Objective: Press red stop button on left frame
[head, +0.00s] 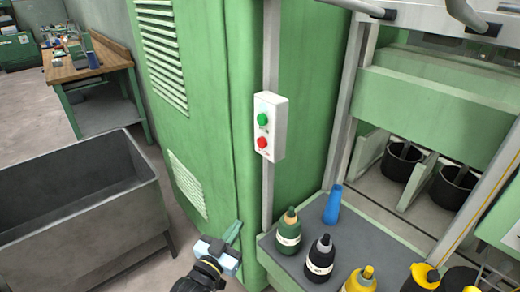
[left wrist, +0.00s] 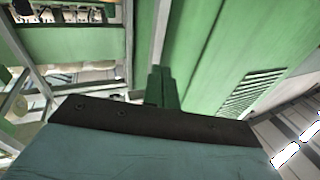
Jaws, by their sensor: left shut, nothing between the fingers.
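The red stop button (head: 262,142) is on a white control box (head: 271,125) fixed to a grey post of the green frame. A green button (head: 262,119) sits above it on the same box. My left gripper (head: 236,232) is shut and empty, below and left of the box, apart from it. Its closed fingers also show in the left wrist view (left wrist: 162,88), pointing at the green frame. The buttons are not in the left wrist view. My right gripper is in neither view.
A grey metal bin (head: 70,225) stands left. A wooden workbench (head: 95,60) is behind it. Black cans (head: 402,162) stand right.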

